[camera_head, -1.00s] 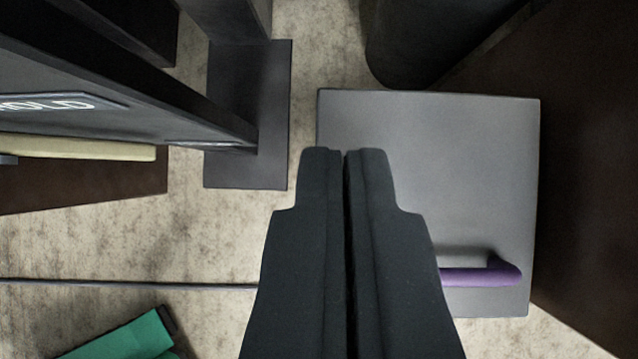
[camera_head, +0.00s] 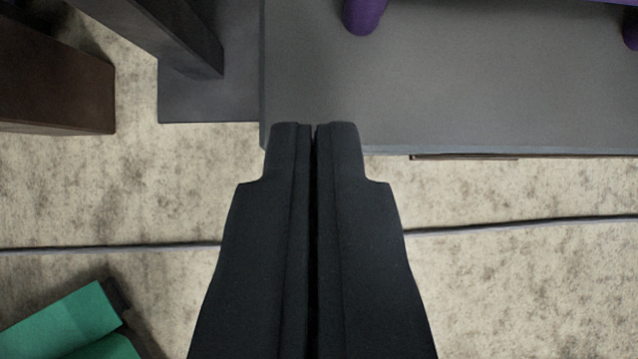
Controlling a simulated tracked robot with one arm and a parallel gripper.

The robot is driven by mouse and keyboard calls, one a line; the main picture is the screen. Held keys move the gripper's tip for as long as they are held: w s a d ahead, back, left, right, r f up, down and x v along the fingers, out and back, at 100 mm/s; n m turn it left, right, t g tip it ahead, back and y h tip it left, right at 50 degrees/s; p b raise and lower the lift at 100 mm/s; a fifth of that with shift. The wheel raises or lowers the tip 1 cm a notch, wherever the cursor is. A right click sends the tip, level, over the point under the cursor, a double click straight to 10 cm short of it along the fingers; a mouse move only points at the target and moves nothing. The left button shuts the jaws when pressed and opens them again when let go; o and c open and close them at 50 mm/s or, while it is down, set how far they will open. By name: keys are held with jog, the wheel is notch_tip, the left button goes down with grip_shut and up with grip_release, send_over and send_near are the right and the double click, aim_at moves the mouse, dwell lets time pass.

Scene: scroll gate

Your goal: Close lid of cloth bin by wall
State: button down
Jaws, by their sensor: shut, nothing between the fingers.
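My gripper (camera_head: 313,126) points up the picture from the bottom, its two dark fingers pressed together and empty. A flat grey panel (camera_head: 480,95) with a purple handle (camera_head: 364,14) fills the upper right; it looks like the lid of the cloth bin. The handle is cut off by the top edge, with a second post at the far right. My fingertips overlap the panel's near left corner in the picture; I cannot tell whether they touch it. The bin's body is hidden, and how far the lid is tilted does not show.
A dark grey base plate (camera_head: 205,98) with a dark upright post lies left of the panel. A brown block (camera_head: 60,85) is at the left edge. A green object (camera_head: 65,325) lies at bottom left. A thin dark line crosses the mottled floor (camera_head: 530,275), which is clear at lower right.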

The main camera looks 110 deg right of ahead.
jog(key=shift+s+d+f, duration=0.1)
jog(key=shift+d+f, duration=0.1)
jog(key=shift+f, duration=0.95)
jog(key=shift+r, duration=0.1)
